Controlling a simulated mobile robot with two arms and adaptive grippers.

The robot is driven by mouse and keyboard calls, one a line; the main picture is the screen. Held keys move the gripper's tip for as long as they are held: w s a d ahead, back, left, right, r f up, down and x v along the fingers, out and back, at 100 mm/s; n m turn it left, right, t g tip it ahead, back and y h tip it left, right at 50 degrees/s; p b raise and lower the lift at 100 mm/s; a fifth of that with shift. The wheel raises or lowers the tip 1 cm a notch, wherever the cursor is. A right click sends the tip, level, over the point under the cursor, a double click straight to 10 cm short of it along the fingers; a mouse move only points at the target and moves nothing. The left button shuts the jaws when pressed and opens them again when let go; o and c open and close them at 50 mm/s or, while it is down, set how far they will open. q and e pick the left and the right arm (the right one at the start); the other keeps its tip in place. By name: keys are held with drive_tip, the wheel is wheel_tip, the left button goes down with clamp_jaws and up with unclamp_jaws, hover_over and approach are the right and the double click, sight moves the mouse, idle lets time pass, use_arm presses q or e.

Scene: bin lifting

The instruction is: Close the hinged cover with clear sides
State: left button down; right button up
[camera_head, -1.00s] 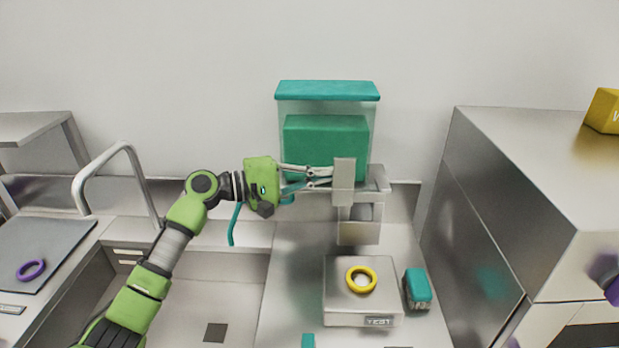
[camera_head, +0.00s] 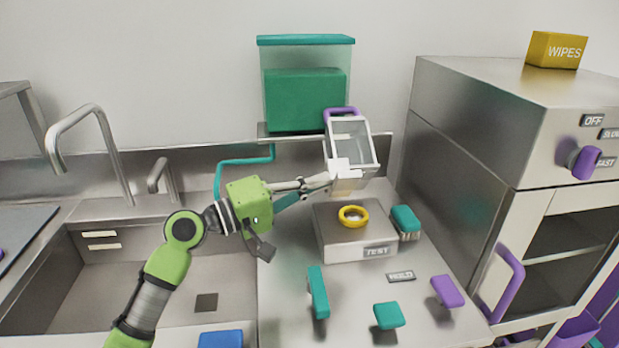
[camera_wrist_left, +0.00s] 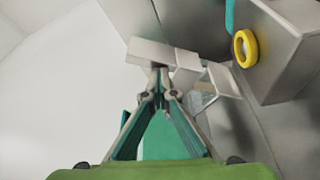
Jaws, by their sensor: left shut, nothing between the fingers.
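The hinged cover (camera_head: 374,147) has a pale frame with clear sides. It stands raised and tilted behind the box labelled TEST (camera_head: 357,240), with a purple piece (camera_head: 340,113) at its top. My left gripper (camera_head: 329,179) is shut and empty, with its tips at the pale lower edge of the cover. In the left wrist view the shut fingertips (camera_wrist_left: 159,72) meet a pale bar (camera_wrist_left: 160,52), and the clear-sided part (camera_wrist_left: 205,85) lies just right of them. Whether they press on it is hard to tell. My right gripper is out of view.
A yellow ring (camera_head: 353,216) lies on the TEST box, with a teal brush (camera_head: 405,220) beside it. A clear teal-lidded container (camera_head: 306,41) stands behind. A steel cabinet (camera_head: 460,150) bounds the right, a sink (camera_head: 160,290) the left. Small teal and purple pieces sit in front.

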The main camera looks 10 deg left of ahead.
use_arm(q)
drive_tip(key=shift+s+d+f+b, duration=0.25)
drive_tip(key=shift+s+f, duration=0.1)
drive_tip(key=shift+f, duration=0.15)
drive_tip(key=shift+s+d+f+b, duration=0.2)
drive_tip(key=shift+s+f, duration=0.15)
drive_tip(key=shift+f, duration=0.15)
drive_tip(key=shift+s+f, duration=0.1)
drive_tip(key=shift+f, duration=0.05)
